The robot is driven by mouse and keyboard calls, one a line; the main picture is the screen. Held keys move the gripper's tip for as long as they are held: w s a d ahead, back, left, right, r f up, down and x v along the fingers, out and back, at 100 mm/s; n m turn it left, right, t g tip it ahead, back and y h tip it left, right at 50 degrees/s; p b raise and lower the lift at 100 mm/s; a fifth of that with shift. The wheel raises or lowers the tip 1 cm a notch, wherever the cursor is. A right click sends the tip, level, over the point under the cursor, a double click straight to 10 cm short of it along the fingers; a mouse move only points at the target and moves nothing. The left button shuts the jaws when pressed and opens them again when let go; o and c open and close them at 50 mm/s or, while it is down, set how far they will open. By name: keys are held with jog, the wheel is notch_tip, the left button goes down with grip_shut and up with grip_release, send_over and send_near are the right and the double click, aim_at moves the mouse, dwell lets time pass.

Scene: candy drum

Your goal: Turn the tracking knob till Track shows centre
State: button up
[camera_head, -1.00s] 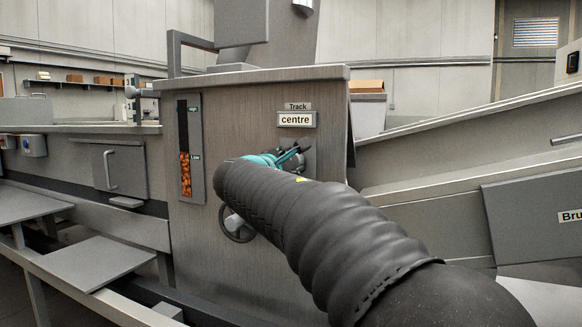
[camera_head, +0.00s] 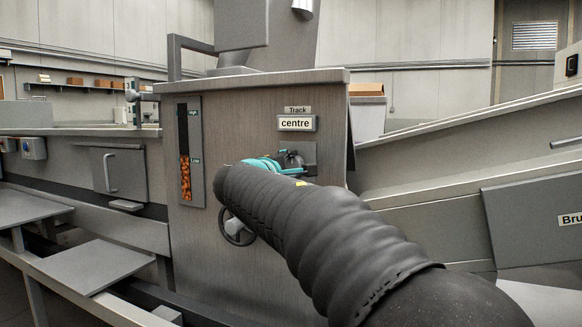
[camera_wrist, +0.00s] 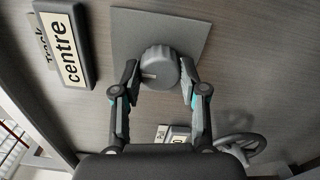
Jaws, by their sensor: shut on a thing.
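The grey tracking knob (camera_wrist: 159,68) sits on a square grey plate (camera_wrist: 185,30). My gripper (camera_wrist: 158,80) is shut on it, one finger at each side. In the head view the knob (camera_head: 291,160) shows partly past my gripper (camera_head: 280,165); my dark sleeved arm hides the area below. The Track display (camera_head: 296,123) above the knob reads "centre". It also shows in the wrist view (camera_wrist: 65,50), tilted, reading "centre".
A handwheel (camera_head: 236,228) sits low on the same panel, partly behind my arm. A level gauge (camera_head: 189,150) with orange pieces is at the left. A sloping grey chute (camera_head: 450,140) rises to the right.

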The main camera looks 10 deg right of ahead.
jog(key=o, duration=1.1)
jog(key=shift+o, duration=0.2)
jog(key=v, duration=1.2)
